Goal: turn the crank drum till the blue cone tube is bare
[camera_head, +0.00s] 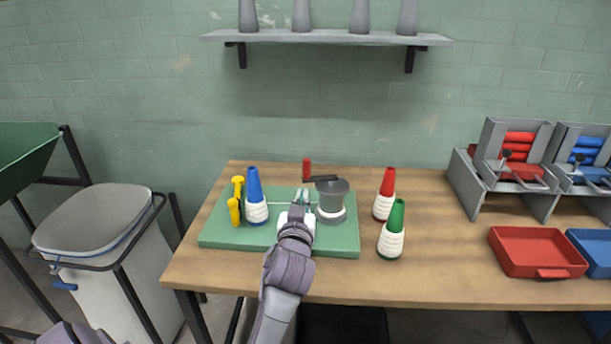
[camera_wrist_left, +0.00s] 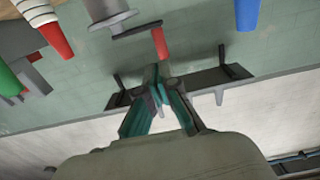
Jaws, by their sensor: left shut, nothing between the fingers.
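The blue cone tube (camera_head: 255,184) stands upright on a green board (camera_head: 222,240), with white thread around its lower part and blue bare above. The grey crank drum (camera_head: 338,196) stands right of it, with a dark crank arm (camera_head: 321,178) on top and a red handle (camera_head: 307,167) at the arm's far-left end. A thin pale line runs from the cone toward the drum. My left gripper (camera_head: 300,196) is shut and empty between cone and drum, short of the red handle. In the left wrist view the handle (camera_wrist_left: 159,43) is apart from the fingertips (camera_wrist_left: 158,76). My right gripper is not in view.
A yellow object (camera_head: 236,201) stands left of the blue cone. A red cone (camera_head: 387,186) and a green cone (camera_head: 393,232) stand right of the board. Racks and a red tray (camera_head: 535,252) are farther right. A shelf (camera_head: 325,39) with grey cones hangs above.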

